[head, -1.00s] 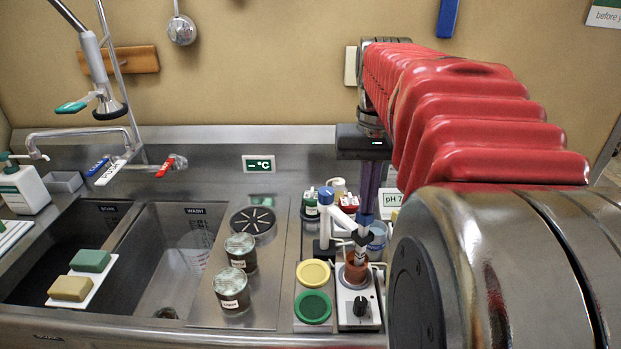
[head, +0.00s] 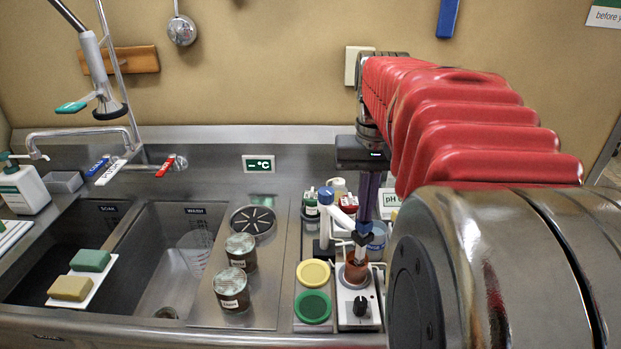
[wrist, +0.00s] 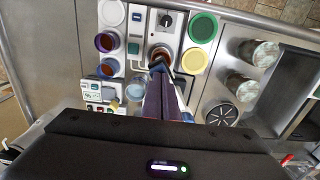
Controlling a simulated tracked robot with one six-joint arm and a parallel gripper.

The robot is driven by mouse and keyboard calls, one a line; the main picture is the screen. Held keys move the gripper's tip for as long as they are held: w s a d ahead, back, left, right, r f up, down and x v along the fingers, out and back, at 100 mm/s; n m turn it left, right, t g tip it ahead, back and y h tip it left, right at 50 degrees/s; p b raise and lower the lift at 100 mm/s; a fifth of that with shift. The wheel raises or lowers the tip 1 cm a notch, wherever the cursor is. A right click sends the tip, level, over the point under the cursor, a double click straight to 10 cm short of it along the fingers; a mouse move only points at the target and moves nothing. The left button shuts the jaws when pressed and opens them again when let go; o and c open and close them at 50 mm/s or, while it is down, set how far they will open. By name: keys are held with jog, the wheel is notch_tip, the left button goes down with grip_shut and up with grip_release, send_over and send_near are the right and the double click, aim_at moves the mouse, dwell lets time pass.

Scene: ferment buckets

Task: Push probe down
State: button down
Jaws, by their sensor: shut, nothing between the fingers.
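The probe (head: 360,254) is a thin, pale rod with a dark blue cap, standing upright in a small cup of reddish-brown liquid (head: 355,271). The cup sits on a white stirrer plate with a black knob (head: 360,306). A white stand arm with a blue joint (head: 327,197) reaches toward the probe. My gripper (head: 364,231) is shut, with its purple fingers pointing straight down onto the probe's cap. It seems to touch the cap. In the wrist view my fingertips (wrist: 159,72) are just beside the cup (wrist: 160,54) and hide most of the probe.
Yellow (head: 313,272) and green (head: 312,307) round lids lie left of the stirrer. Two dark jars (head: 233,290) stand on the drainboard beside the sink (head: 160,265). Small bottles (head: 310,203), a pH 7 label and a blue-rimmed cup (head: 376,240) crowd the area behind.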

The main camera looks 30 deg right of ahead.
jog(key=shift+r, duration=2.45)
